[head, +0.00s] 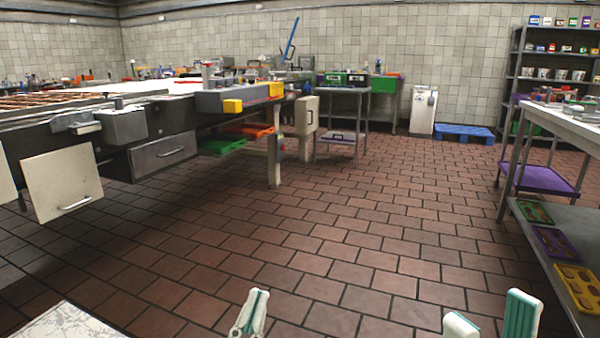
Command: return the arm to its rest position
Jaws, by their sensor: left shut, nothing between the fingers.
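My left gripper (250,312) shows at the bottom edge, left of centre, with white and teal fingers close together. It is shut and holds nothing. My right gripper (491,322) shows at the bottom right with its two white and teal fingers apart. It is open, and nothing shows between the visible fingertips. Both grippers appear over the brown tiled floor (340,245). The rest of both arms is out of view.
A long workbench (60,135) with a drawer and cabinet door stands at the left. A table (560,120) with trays on its lower shelf stands at the right. A blue pallet (463,132) lies by the back wall. The floor between is clear.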

